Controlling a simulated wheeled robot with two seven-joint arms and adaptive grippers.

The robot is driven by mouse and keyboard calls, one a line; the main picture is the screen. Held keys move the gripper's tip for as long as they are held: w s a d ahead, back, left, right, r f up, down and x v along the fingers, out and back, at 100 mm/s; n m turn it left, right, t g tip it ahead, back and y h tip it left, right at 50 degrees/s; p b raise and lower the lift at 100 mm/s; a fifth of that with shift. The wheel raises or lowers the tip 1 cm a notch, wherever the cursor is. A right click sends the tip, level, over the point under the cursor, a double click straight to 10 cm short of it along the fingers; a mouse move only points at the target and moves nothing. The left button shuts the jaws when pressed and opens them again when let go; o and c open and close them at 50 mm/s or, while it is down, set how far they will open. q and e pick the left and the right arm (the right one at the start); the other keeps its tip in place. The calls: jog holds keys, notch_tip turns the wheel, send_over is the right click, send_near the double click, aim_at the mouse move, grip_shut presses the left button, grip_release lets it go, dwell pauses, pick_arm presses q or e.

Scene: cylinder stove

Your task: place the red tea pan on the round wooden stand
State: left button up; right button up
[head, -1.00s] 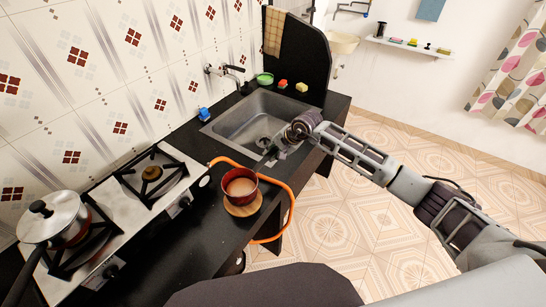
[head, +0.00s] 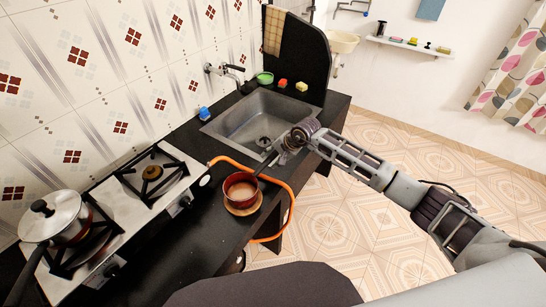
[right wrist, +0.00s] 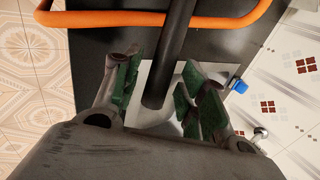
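The red tea pan (head: 240,190), with brown contents, stands on the round wooden stand (head: 243,210) on the black counter. Its dark handle points up and right toward my right gripper (head: 281,152). In the right wrist view the dark handle (right wrist: 175,45) runs between the green-padded fingers of my right gripper (right wrist: 162,92). The fingers are spread, with gaps showing beside the handle. The pan's bowl is outside the right wrist view. My left gripper is not in view.
An orange hose (head: 284,190) loops around the pan's right side and also shows in the right wrist view (right wrist: 120,18). A stove (head: 130,215) with a lidded silver pot (head: 55,218) is at left. The sink (head: 255,125) lies behind the gripper.

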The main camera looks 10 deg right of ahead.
dwell(0.4)
jog(key=shift+r, duration=0.2)
jog(key=b+v, duration=0.1)
jog(key=v, duration=1)
jog(key=shift+s+d+r, duration=0.15)
jog(key=shift+r, duration=0.15)
dwell(0.3)
